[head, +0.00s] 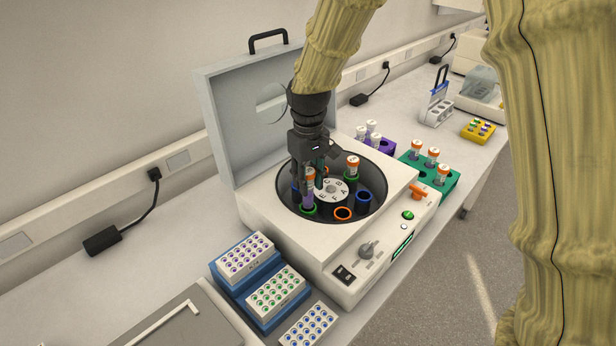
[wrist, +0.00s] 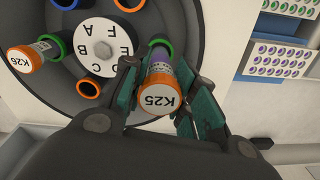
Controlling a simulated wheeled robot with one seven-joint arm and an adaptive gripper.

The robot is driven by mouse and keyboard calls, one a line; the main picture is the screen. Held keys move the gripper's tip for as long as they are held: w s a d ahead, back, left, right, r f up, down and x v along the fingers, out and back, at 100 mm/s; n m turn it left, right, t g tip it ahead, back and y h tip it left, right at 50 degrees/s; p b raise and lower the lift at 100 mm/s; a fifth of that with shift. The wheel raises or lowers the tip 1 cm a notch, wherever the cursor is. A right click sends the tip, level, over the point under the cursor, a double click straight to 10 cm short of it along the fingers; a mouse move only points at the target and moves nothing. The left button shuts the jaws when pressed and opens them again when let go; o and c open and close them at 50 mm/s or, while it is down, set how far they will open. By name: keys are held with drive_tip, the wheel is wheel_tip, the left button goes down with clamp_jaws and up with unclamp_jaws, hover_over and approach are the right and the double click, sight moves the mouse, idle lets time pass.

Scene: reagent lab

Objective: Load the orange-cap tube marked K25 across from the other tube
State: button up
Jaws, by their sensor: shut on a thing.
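My gripper (head: 304,180) is shut on an orange-cap tube marked K25 (wrist: 160,88), with purple on its label; it also shows in the head view (head: 309,176). The tube stands near upright at a green-ringed slot (head: 308,211) of the open centrifuge's rotor; how deep it sits, I cannot tell. The other orange-cap tube (head: 352,166) stands in a green-ringed slot on the opposite side of the lettered hub (head: 332,190); in the wrist view it shows at the left (wrist: 25,58). My gripper hides part of the rotor.
The centrifuge lid (head: 232,130) stands open behind the rotor. A green rack (head: 447,184) with orange-cap tubes and a purple rack (head: 384,147) with white-cap tubes stand at the right. Blue-based vial racks (head: 262,318) stand in front. Blue-ringed (head: 363,197) and orange-ringed (head: 343,213) slots look empty.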

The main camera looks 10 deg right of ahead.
sight(308, 198)
drive_tip(key=shift+f, duration=0.3)
drive_tip(key=shift+f, duration=0.55)
drive_tip(key=shift+f, duration=0.4)
idle(0.4)
drive_tip(key=shift+f, duration=0.35)
drive_tip(key=shift+f, duration=0.15)
drive_tip(key=shift+f+b, duration=0.75)
drive_tip(key=shift+f, duration=0.6)
drive_tip(key=o, duration=0.8)
drive_tip(key=shift+o, duration=0.4)
